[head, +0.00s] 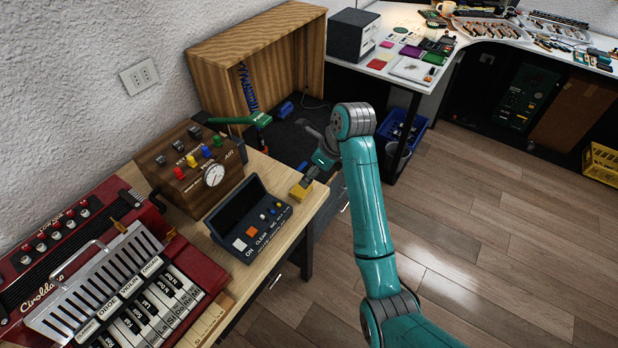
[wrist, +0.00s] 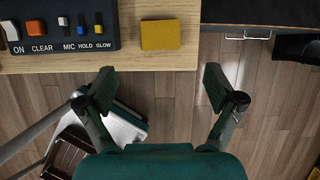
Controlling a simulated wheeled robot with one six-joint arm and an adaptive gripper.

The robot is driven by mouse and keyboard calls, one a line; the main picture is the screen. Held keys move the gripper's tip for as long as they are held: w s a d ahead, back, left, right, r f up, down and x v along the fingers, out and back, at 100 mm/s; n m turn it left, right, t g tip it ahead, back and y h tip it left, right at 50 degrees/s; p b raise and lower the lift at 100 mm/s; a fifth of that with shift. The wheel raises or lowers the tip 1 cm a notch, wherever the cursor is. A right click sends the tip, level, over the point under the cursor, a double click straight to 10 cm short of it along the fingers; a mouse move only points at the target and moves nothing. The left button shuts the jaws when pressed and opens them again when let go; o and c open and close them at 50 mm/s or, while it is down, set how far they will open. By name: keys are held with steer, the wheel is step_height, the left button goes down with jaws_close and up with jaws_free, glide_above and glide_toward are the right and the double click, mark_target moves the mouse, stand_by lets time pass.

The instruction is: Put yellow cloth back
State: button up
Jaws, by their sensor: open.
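The yellow cloth (wrist: 170,35) is a small folded square lying flat on the wooden bench top (wrist: 178,62), near its front edge. In the head view the cloth (head: 297,192) shows at the bench's right end, just below my gripper's fingers. My gripper (wrist: 160,88) is open and empty. In the wrist view its fingers are spread wider than the cloth, and the cloth lies beyond the fingertips, between their lines. The fingers appear over the floor just off the bench edge, not touching the cloth.
A dark control box (head: 250,222) with buttons sits left of the cloth. A dark-topped unit with a wooden cabinet (head: 250,70) adjoins the bench. Open floor (head: 480,240) lies right.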

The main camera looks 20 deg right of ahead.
steer(key=shift+s+d+r, duration=0.15)
steer(key=shift+s+r, duration=0.05)
steer(key=shift+r, duration=0.4)
steer(key=s+a+f+n+t, duration=0.25)
steer(key=s+f+n, duration=0.5)
steer(key=f, duration=0.65)
steer(key=s+f+n+t+h, duration=0.1)
steer(key=s+f+n+t, duration=0.15)
steer(key=s, duration=0.55)
steer(key=s+f+n+t+h, duration=0.1)
steer(key=s+f+n, duration=0.2)
steer(key=s, duration=0.5)
steer(key=s+r+n+t, duration=0.1)
steer(key=s+r+n, duration=0.25)
steer(key=s, duration=0.45)
steer(key=s+r+n+t, duration=0.1)
steer(key=s+r+n, duration=0.1)
steer(key=s+n, duration=0.35)
steer(key=s+r+n+t, duration=0.3)
steer(key=s+r+n, duration=0.3)
steer(key=s+r, duration=0.6)
steer(key=shift+s+a+n+h, duration=0.3)
steer(key=shift+h, duration=0.1)
steer(key=shift+r, duration=0.1)
